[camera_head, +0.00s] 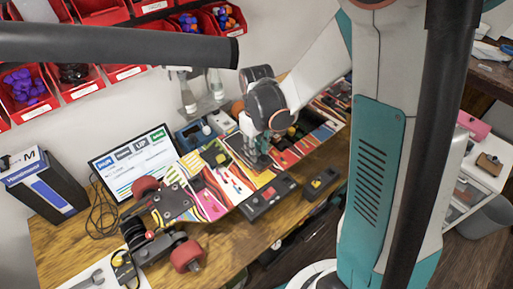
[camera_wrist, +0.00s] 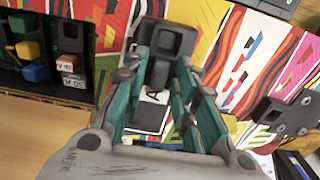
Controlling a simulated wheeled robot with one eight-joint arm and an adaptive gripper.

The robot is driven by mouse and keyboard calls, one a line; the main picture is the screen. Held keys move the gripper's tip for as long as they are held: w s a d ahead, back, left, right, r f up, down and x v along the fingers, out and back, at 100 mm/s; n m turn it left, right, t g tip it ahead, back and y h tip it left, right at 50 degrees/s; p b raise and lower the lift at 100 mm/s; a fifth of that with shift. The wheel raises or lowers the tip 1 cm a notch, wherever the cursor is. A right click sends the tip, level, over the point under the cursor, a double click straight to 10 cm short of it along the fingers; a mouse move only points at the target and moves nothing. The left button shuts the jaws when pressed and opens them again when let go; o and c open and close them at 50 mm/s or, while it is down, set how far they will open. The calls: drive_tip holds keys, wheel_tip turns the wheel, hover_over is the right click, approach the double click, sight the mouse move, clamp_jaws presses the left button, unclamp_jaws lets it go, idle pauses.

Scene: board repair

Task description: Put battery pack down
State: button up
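My gripper (camera_head: 260,158) is low over the middle of a brightly patterned skateboard deck (camera_head: 225,185). In the wrist view its teal fingers (camera_wrist: 165,68) come close together at a dark, blocky shape over the deck (camera_wrist: 215,45). A dark rectangular patch (camera_wrist: 150,116) with a pale edge shows between the fingers.
The deck has red wheels (camera_head: 187,256). A black tray of coloured parts (camera_wrist: 12,78) is at left. A monitor (camera_head: 135,163) and red bins (camera_head: 27,92) stand behind.

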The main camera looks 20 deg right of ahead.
drive_tip(key=o, duration=0.4)
wheel_tip(320, 180, up, 12)
drive_tip(key=r+p, duration=0.1)
drive_tip(key=p, duration=0.3)
drive_tip(key=s+r+m+t, duration=0.1)
drive_tip(key=s+r+t, duration=0.2)
drive_tip(key=s, duration=0.4)
drive_tip(key=s+a+r+m+t, duration=0.1)
drive_tip(key=s+r+m+t, duration=0.1)
drive_tip(key=s+r+t, duration=0.2)
drive_tip(key=shift+s+r+m, duration=0.3)
drive_tip(key=shift+s+r, duration=0.9)
drive_tip(key=shift+s, duration=0.4)
